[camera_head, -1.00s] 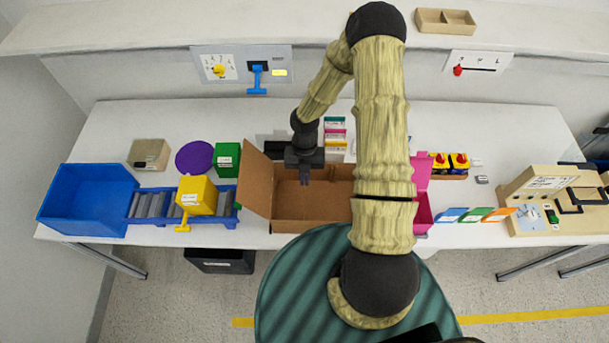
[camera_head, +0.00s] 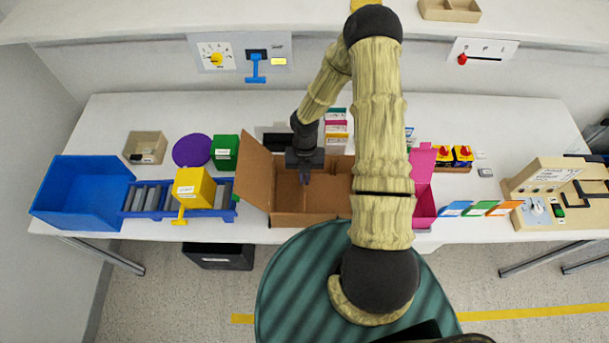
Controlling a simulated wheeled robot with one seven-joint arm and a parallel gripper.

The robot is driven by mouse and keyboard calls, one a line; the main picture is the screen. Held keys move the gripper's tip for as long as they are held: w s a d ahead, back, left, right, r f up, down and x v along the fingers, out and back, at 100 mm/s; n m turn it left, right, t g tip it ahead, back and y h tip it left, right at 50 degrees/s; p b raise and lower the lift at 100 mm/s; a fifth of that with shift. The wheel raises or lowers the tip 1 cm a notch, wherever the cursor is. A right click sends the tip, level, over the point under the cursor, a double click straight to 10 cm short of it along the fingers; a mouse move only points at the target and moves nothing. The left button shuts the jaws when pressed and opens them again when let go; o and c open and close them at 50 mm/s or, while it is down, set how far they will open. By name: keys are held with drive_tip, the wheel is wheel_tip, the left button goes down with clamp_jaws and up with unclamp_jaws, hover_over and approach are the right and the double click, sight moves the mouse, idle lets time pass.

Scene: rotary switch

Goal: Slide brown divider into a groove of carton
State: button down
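The open brown carton (camera_head: 290,219) stands near the front edge of the table, with a tall flap (camera_head: 255,172) raised on its left side. My gripper (camera_head: 305,179) points down over the carton's opening, and its fingertips look close together. They are too small to tell whether they are shut or hold anything. No brown divider can be told apart from the carton's own brown walls. My arm hides the carton's right end, and the grooves cannot be made out.
A yellow box (camera_head: 194,187) sits on a blue roller conveyor (camera_head: 151,197) left of the carton, beside a blue bin (camera_head: 80,195). A pink box (camera_head: 425,205) stands close on the right, partly behind my arm. Several coloured packs (camera_head: 336,128) stand behind the carton.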

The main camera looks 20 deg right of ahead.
drive_tip(key=shift+f, duration=0.5)
drive_tip(key=c, duration=1.6)
unclamp_jaws()
drive_tip(key=shift+o, duration=0.2)
drive_tip(key=shift+r, duration=0.1)
drive_tip(key=shift+r+p, duration=3.25)
drive_tip(key=shift+r, duration=0.7)
